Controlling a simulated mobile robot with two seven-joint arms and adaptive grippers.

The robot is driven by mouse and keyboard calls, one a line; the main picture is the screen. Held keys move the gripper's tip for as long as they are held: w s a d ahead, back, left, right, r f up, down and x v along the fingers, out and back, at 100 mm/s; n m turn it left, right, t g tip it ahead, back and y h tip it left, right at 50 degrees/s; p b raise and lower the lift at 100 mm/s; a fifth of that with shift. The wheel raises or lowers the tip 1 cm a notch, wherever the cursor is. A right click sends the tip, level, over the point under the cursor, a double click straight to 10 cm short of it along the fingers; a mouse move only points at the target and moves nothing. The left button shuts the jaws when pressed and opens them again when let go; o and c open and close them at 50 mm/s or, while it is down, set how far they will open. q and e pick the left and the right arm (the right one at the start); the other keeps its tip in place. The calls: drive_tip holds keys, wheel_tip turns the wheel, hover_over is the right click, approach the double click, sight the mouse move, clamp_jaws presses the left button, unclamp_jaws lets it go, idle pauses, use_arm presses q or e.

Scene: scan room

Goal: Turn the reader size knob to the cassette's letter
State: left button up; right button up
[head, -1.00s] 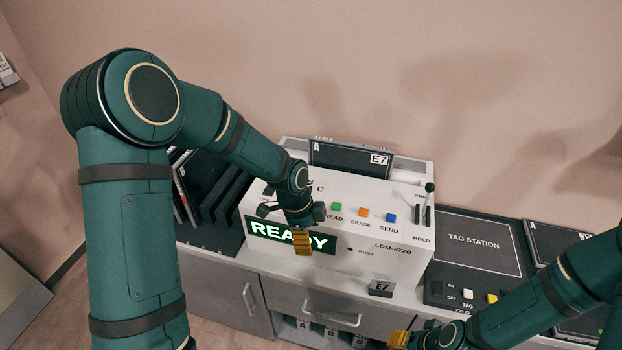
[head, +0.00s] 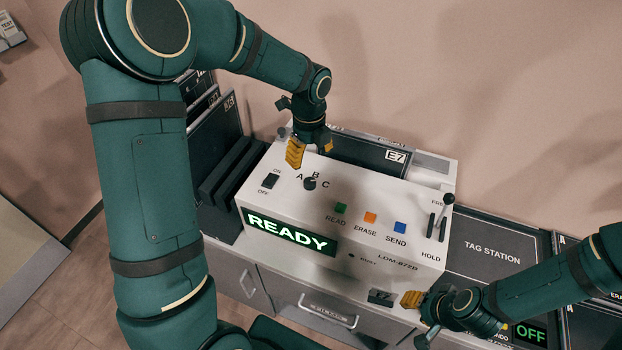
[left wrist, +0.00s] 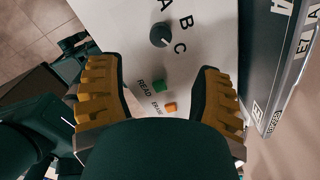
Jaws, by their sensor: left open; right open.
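The size knob (head: 310,183) is small, round and dark, on the reader's (head: 380,275) white top, with letters A, B and C around it. It also shows in the left wrist view (left wrist: 160,35); its pointer setting is hard to read. The cassette (head: 372,157) is dark, labelled E7, and stands at the reader's back; the left wrist view (left wrist: 280,60) shows an A beside E7. My left gripper (head: 311,150) is open and empty, above and behind the knob, not touching it. My right gripper (head: 417,318) is open at the reader's front right.
The on/off switch (head: 270,180) is left of the knob. Green READ (head: 341,208), orange ERASE (head: 370,217) and blue SEND (head: 400,228) buttons are to its right, with a lever (head: 448,200) beyond. The display (head: 290,233) reads READY. Dark racks stand at left, the tag station (head: 490,250) at right.

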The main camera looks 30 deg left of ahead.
sight(310, 181)
use_arm(q)
wheel_tip(310, 181, down, 10)
drive_tip(key=shift+f+b, duration=0.2)
drive_tip(key=shift+b, duration=0.15)
clamp_jaws()
